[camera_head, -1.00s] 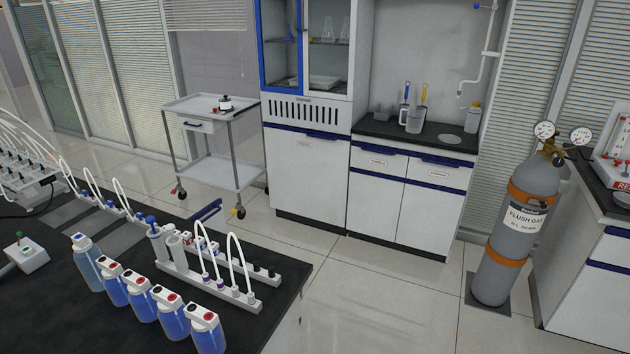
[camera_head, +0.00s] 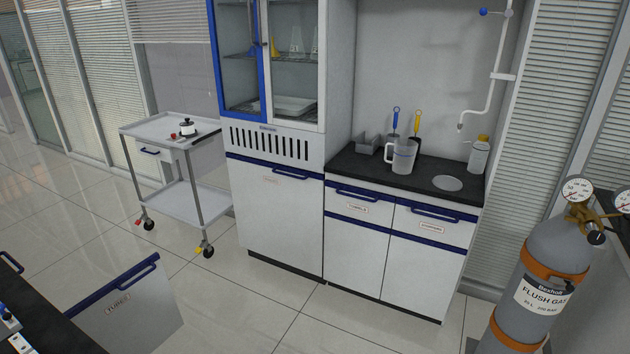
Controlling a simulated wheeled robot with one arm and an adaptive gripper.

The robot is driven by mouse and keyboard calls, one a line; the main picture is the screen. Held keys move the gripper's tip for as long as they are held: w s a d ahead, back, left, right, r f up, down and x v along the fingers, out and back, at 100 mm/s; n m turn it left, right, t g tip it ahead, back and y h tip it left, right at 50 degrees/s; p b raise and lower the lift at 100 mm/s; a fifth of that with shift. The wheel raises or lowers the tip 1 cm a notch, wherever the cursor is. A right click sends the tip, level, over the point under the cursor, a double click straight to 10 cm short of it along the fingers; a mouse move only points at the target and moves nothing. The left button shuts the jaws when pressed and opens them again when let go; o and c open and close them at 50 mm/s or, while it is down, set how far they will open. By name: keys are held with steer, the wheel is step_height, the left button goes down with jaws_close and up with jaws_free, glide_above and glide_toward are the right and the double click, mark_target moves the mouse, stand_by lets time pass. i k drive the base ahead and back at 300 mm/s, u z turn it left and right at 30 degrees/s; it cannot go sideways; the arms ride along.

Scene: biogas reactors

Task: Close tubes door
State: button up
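The tubes door (camera_head: 128,308) is a light grey panel with a blue top edge and a blue bar handle (camera_head: 127,281). It bears a small label that seems to read "TUBES". It stands swung out from the black-topped bench (camera_head: 45,325) at the lower left, so it is open. Its lower part is cut off or hidden. My gripper is not in this view.
A wheeled trolley (camera_head: 182,205) stands beyond the door. A tall cabinet (camera_head: 275,215) and a low counter (camera_head: 345,170) are at the back. A flush gas cylinder (camera_head: 540,290) stands at the right. The tiled floor (camera_head: 270,310) between is clear.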

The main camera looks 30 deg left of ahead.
mark_target(136, 312)
steer(key=u, duration=1.2)
steer(key=i, duration=3.2)
steer(key=u, duration=3.25)
